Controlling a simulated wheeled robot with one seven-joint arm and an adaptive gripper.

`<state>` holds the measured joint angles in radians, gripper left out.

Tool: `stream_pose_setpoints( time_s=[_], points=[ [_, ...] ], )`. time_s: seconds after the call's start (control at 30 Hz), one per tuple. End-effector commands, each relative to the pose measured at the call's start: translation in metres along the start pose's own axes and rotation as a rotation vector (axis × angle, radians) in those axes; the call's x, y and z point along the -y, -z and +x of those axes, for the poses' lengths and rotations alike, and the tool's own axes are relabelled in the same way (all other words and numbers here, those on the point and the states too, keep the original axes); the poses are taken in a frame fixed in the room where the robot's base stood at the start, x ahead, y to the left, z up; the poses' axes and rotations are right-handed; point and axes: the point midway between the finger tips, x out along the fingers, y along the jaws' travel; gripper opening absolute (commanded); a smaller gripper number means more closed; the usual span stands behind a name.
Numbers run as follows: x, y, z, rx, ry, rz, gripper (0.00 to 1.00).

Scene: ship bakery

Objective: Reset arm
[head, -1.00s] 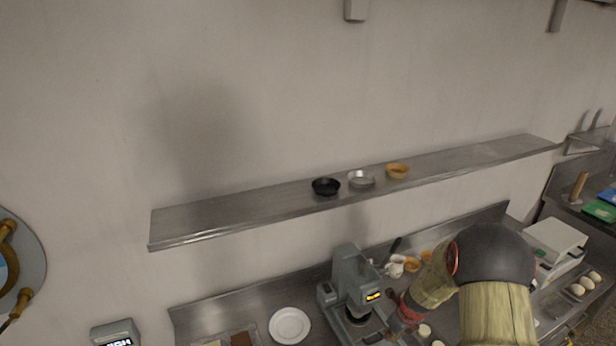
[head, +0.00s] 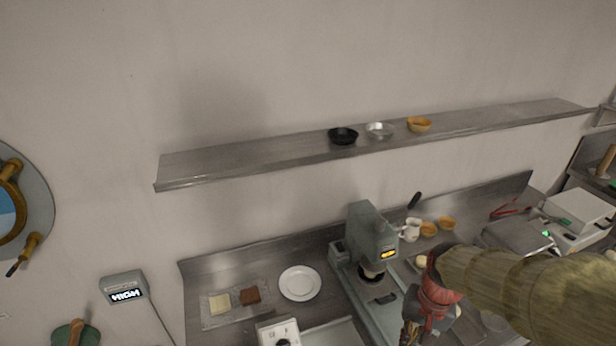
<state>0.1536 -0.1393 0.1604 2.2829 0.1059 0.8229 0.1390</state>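My arm reaches in from the right edge of the head view over the steel counter (head: 225,252). Its red wrist section points down. My gripper (head: 412,333) is only partly visible at the bottom edge, to the right of the grey mixer-like machine (head: 366,238). Its fingertips are hidden or cut off, so I cannot tell whether it is open or shut. I see nothing held in it.
A wall shelf (head: 240,160) holds a black bowl (head: 343,135), a glass bowl (head: 380,130) and a wooden bowl (head: 419,124). A white plate (head: 299,283), a tray (head: 235,318), a white jug (head: 411,229) and a scale-like device (head: 578,212) stand on the counter.

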Motion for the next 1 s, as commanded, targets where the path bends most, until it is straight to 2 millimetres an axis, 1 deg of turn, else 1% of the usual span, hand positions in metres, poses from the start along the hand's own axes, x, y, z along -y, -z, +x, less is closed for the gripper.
stream_pose_setpoints(
  time_s=[0.03,0.2,0.33,0.5,0.7,0.83,1.0],
  points=[
    [-0.001,-0.011,0.003,-0.029,-0.005,-0.062,0.00],
    [-0.006,-0.043,-0.006,-0.120,-0.026,-0.227,0.00],
    [-0.009,-0.065,-0.007,-0.209,-0.034,-0.289,0.00],
    [-0.008,-0.083,-0.008,-0.351,-0.021,-0.337,0.00],
    [-0.001,-0.093,-0.013,-0.467,0.009,-0.369,0.00],
    [0.001,-0.094,-0.010,-0.472,0.012,-0.376,0.00],
    [0.001,-0.094,-0.011,-0.471,0.012,-0.376,0.00]
  ],
)
